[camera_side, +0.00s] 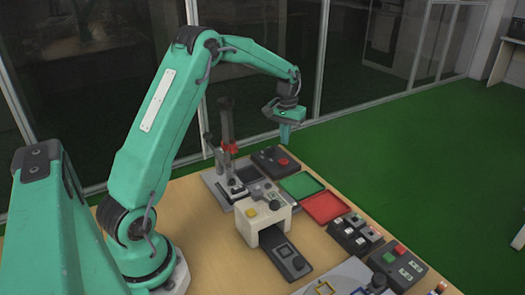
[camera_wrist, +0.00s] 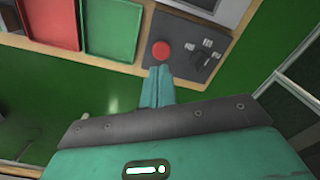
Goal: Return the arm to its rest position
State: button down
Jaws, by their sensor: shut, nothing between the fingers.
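My gripper (camera_side: 285,135) hangs pointing down from my raised green arm, above the far part of the wooden table (camera_side: 205,240). Its fingers are shut together with nothing between them. In the wrist view the closed fingers (camera_wrist: 158,88) point toward a dark control box (camera_wrist: 185,48) with a red button (camera_wrist: 161,50). In the side view this box (camera_side: 272,161) lies below my gripper, and a gap shows between them. My arm is bent at the elbow and reaches out to the right from its base.
A test stand (camera_side: 226,125) with a tall column stands left of my gripper. A green tray (camera_side: 301,186) and a red tray (camera_side: 326,207) lie nearby. A white box (camera_side: 250,222) with a yellow button and several button panels (camera_side: 397,265) occupy the table. Glass panels stand behind.

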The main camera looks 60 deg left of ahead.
jog(key=s+d+r+m+t, duration=0.3)
jog(key=s+d+r, duration=0.8)
jog(key=d+r, duration=0.15)
jog(key=s+d+m+t, duration=0.1)
jog(key=s+d, duration=0.2)
jog(key=s, duration=0.5)
jog(key=s+d+m+t, duration=0.1)
jog(key=s+d, duration=0.3)
jog(key=s, duration=0.4)
jog(key=shift+s+r+m+t, duration=0.15)
jog(key=shift+r+m+t, duration=0.15)
jog(key=shift+r+m, duration=0.15)
